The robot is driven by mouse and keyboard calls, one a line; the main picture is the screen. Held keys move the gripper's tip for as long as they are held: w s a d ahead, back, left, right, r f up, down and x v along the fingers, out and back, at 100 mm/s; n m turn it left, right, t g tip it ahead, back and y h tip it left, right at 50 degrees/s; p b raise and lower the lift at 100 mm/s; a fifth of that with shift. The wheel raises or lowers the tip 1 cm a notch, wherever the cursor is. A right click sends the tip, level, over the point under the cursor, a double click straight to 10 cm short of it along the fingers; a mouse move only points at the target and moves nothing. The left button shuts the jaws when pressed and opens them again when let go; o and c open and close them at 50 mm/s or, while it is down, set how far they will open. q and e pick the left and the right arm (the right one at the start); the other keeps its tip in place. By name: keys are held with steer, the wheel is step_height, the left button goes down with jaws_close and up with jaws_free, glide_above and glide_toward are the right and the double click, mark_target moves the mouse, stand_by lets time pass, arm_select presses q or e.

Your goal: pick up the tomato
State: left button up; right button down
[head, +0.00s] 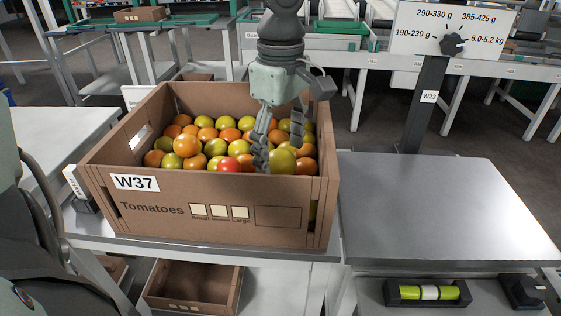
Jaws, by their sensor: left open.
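Many tomatoes, green, yellow, orange and one red (230,165), lie in an open cardboard box (180,208) marked W37 and "Tomatoes". My left gripper (279,153) points down into the right part of the box, its two grey fingers apart. A large yellow-green tomato (283,162) shows by the fingertips, near the box's front wall. I cannot tell whether the fingers touch it. The fingers hide some tomatoes behind them. My right gripper is not in view.
A bare grey metal table (440,210) lies right of the box. A dial sign with weight ranges (452,35) stands behind it on a W23 post. An open, apparently empty cardboard box (195,285) sits below. A green-yellow level-like cylinder (428,292) lies on the lower right shelf.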

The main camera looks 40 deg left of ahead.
arm_select(q)
step_height(320, 180, down, 2)
steer(key=shift+f, duration=0.1)
steer(key=c, duration=0.9)
